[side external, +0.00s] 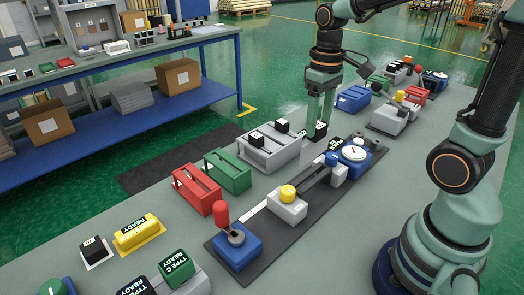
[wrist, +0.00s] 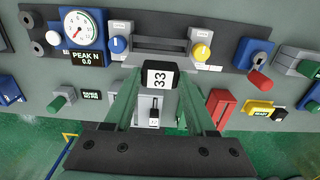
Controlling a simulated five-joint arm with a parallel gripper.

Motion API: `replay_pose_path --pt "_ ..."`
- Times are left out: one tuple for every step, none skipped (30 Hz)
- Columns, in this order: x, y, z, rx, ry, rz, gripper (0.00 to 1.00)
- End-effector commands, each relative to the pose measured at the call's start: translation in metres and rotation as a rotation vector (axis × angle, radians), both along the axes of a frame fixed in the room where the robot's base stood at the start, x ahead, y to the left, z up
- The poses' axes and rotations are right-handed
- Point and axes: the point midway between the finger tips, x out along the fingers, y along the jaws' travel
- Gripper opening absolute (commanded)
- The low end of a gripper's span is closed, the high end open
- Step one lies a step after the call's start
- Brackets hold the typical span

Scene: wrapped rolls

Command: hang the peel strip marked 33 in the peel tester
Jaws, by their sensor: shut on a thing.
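My gripper (side external: 319,128) is shut on the peel strip marked 33 (wrist: 159,78), a black block with a white label. In the wrist view the strip sits between my fingertips, its number facing the camera. The peel tester (wrist: 150,42) lies just beyond it: a dark plate with a round dial, a display reading PEAK N 0.0, a blue knob and a yellow knob. In the side view the tester (side external: 328,182) is to the right of and below my gripper. The strip is held above the bench, apart from the tester. Its lower part is hidden.
A grey rack (side external: 268,157) with black-topped pieces stands left of my gripper. Green (side external: 228,172) and red (side external: 196,190) holders stand nearer the camera. A red-handled lever (side external: 222,215) rises at the tester's near end. Another station (side external: 398,115) stands farther along the bench.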

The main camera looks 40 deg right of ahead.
Motion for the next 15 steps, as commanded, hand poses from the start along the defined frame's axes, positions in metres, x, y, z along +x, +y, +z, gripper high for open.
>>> replay_pose_path --pt "0.000 0.000 0.000 0.000 0.000 0.000 0.00" --pt "0.000 0.000 0.000 0.000 -0.001 -0.001 0.00" --pt "0.000 0.000 -0.001 0.000 0.000 -0.001 0.00" --pt "0.000 0.000 -0.002 0.000 0.000 -0.001 0.00" --pt "0.000 0.000 -0.003 0.000 0.001 -0.001 0.00" --pt "0.000 0.000 -0.005 0.000 0.002 -0.001 0.00" --pt "0.000 0.000 -0.007 0.000 0.002 -0.001 0.00" --pt "0.000 0.000 -0.009 0.000 0.002 -0.002 0.00" --pt "0.000 0.000 -0.012 0.000 0.002 -0.002 0.00" --pt "0.000 0.000 -0.014 0.001 0.003 -0.002 0.00" --pt "0.000 0.000 -0.017 0.001 0.004 -0.002 0.00" --pt "0.000 0.000 -0.020 0.000 0.003 -0.002 0.00" --pt "0.000 0.000 -0.023 0.000 0.003 -0.002 0.00" --pt "-0.001 0.000 -0.026 0.001 0.003 -0.002 0.00" --pt "0.000 0.000 -0.029 0.000 0.003 -0.002 0.00"
